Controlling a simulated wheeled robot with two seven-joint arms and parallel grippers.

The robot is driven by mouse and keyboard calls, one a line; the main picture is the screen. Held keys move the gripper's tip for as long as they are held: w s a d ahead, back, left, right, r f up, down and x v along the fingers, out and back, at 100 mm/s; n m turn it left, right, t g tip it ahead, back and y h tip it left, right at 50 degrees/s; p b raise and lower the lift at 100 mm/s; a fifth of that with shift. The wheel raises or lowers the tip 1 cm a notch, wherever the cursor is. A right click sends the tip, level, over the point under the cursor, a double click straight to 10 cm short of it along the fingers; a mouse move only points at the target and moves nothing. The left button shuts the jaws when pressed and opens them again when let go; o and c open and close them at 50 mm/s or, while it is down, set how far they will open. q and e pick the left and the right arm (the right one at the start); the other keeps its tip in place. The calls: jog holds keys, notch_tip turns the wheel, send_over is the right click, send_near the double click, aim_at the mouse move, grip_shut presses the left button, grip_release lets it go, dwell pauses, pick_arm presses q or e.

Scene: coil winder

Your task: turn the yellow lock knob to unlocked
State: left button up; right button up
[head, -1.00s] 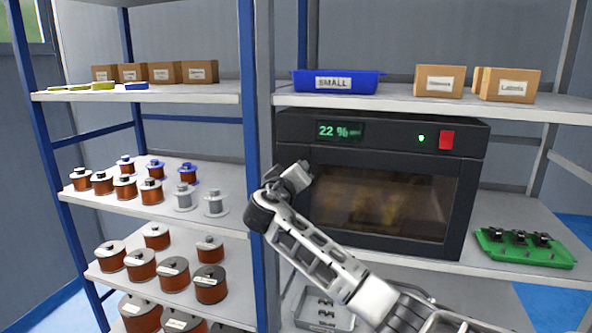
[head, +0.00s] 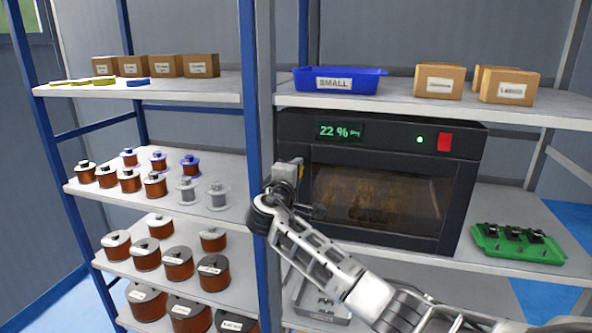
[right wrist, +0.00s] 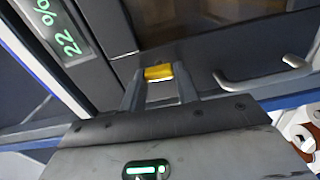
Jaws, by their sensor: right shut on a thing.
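The yellow lock knob (right wrist: 158,73) shows in the right wrist view on the dark front of the cabinet (head: 294,133), close to its display. My right gripper (right wrist: 159,84) is shut on the knob, one finger on each side of it. In the head view my right gripper (head: 288,176) is at the left edge of the cabinet's door and mostly hides the knob. The knob's exact setting cannot be read. My left gripper is in neither view.
A metal door handle (right wrist: 263,73) sits right of the knob in the wrist view. A blue post (head: 262,240) stands just left of my gripper. Wire spools (head: 155,185) fill the left shelves. A green tray (head: 518,245) lies right of the cabinet.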

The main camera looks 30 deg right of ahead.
jog(key=shift+n, duration=0.4)
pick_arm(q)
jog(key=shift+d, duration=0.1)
pick_arm(e)
jog(key=o, duration=1)
jog(key=shift+a, duration=0.1)
pick_arm(q)
jog(key=b, duration=0.1)
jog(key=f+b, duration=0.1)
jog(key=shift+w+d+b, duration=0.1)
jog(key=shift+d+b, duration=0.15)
jog(key=shift+b, duration=0.1)
pick_arm(e)
jog(key=v, duration=1.6)
